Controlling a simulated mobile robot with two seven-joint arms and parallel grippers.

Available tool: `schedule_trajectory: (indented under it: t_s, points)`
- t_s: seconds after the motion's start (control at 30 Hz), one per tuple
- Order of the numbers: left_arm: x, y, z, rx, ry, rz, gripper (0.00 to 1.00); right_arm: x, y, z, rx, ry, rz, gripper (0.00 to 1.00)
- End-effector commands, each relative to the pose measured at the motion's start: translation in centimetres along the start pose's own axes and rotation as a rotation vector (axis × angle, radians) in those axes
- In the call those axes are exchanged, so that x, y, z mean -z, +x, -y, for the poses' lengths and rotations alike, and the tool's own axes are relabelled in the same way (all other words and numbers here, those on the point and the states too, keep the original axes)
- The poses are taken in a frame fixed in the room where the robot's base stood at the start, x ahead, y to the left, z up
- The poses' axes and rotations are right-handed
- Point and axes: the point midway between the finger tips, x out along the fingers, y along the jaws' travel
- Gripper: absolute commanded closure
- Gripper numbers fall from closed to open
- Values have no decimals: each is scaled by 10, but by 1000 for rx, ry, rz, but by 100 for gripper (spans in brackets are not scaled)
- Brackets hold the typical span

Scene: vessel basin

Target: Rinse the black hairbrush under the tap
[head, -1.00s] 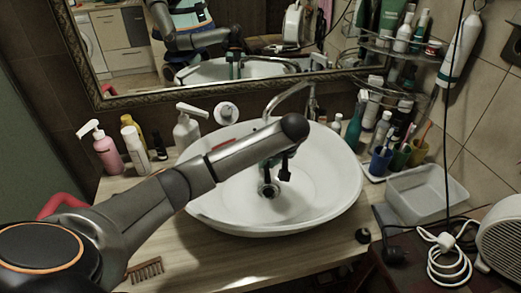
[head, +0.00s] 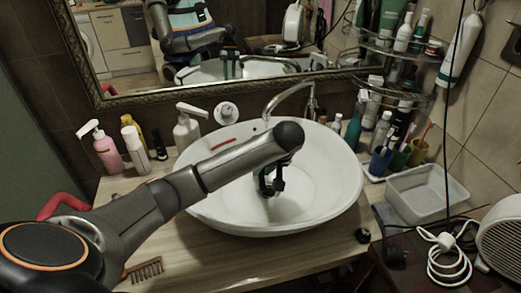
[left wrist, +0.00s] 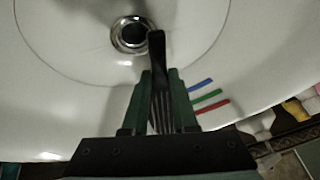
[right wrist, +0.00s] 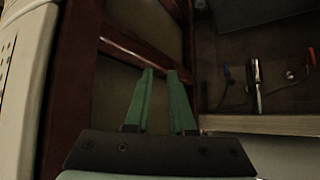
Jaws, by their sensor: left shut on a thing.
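My left gripper (head: 268,182) is inside the white basin (head: 325,205), partly hidden by my own forearm in the head view. In the left wrist view its green fingers (left wrist: 160,95) are shut on the black hairbrush (left wrist: 157,55). The brush's dark end points toward the round metal drain (left wrist: 130,34); the basin floor is beyond it. The tap (head: 287,92) arches over the back of the basin. I see no running water. My right gripper (right wrist: 160,75) shows only in its wrist view, open and empty, near dark reddish wooden bars.
Soap bottles (head: 105,152) stand left of the basin. A brown comb (head: 145,270) lies at the counter's front left. A clear tub (head: 425,193), cups (head: 380,161) and a crowded corner shelf are at right. A mirror (head: 225,65) is behind.

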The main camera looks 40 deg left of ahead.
Motion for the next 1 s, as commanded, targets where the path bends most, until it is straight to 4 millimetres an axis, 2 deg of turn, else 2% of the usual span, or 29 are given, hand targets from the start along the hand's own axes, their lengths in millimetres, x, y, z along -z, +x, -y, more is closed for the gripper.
schedule_trajectory:
  t_s: [0.6,1.0]
  points:
    - [-41,-19,14,-1,-1,-1,100,0,0,0,0,0,0,78]
    - [-43,-20,14,0,-2,-1,100,0,0,0,0,0,0,78]
